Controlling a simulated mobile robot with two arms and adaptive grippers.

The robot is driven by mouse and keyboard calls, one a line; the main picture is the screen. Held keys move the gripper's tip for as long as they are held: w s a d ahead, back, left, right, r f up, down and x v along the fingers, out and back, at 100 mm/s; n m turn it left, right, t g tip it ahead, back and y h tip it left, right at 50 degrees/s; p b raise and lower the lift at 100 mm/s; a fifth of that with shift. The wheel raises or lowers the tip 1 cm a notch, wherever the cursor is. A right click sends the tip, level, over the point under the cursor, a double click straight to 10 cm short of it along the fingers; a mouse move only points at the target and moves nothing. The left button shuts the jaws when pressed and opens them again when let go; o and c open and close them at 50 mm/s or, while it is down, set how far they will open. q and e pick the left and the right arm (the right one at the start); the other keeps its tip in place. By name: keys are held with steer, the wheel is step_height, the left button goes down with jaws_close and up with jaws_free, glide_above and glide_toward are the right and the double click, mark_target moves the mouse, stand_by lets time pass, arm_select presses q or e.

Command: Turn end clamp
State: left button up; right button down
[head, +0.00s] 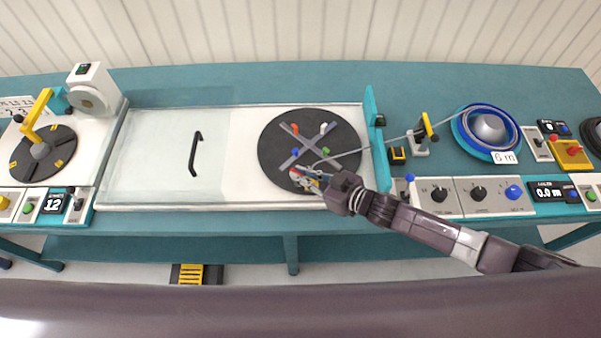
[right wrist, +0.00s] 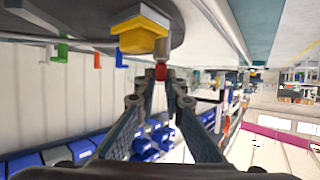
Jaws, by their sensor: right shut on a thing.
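A black disc (head: 268,150) with a grey cross (head: 290,155) lies on the white bench panel. My right gripper (head: 306,178) is at the disc's front edge. In the right wrist view its fingers (right wrist: 160,88) are shut on a small red-tipped part (right wrist: 160,72), apparently the end clamp, beside a yellow block (right wrist: 142,35). The fingers hide much of this part in the head view. My left gripper is not in view.
A thin cable runs from the blue reel (head: 487,128) through the yellow-handled guide (head: 428,128) to the disc. A clear sliding cover (head: 160,150) with a black handle (head: 196,154) lies left of the disc. Control boxes (head: 437,197) stand right of my gripper.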

steer(key=shift+w+d+n+g+y+b, duration=0.1)
steer(key=shift+w+n+g+y+b, duration=0.1)
steer(key=shift+n+g+y+b, duration=0.3)
steer(key=shift+w+d+n+g+y+b, duration=0.15)
steer(key=shift+n+g+y, duration=0.15)
steer(key=shift+n+g, duration=0.3)
steer(key=shift+w+f+n+g+y+b, duration=0.15)
steer(key=shift+n+g+y+b, duration=0.25)
steer(key=shift+n+g+b, duration=0.6)
steer(key=n+g+b, duration=0.2)
steer(key=g+b, duration=0.1)
steer(key=shift+f+n+y, duration=0.1)
steer(key=shift+n+y, duration=0.2)
steer(key=shift+y, duration=0.1)
steer(key=shift+a+r+n+g+b, duration=0.1)
steer(key=shift+r+n+g+b, duration=0.15)
steer(key=shift+n+g+b, duration=0.6)
steer(key=c, duration=2)
jaws_free()
step_height(320, 180, up, 10)
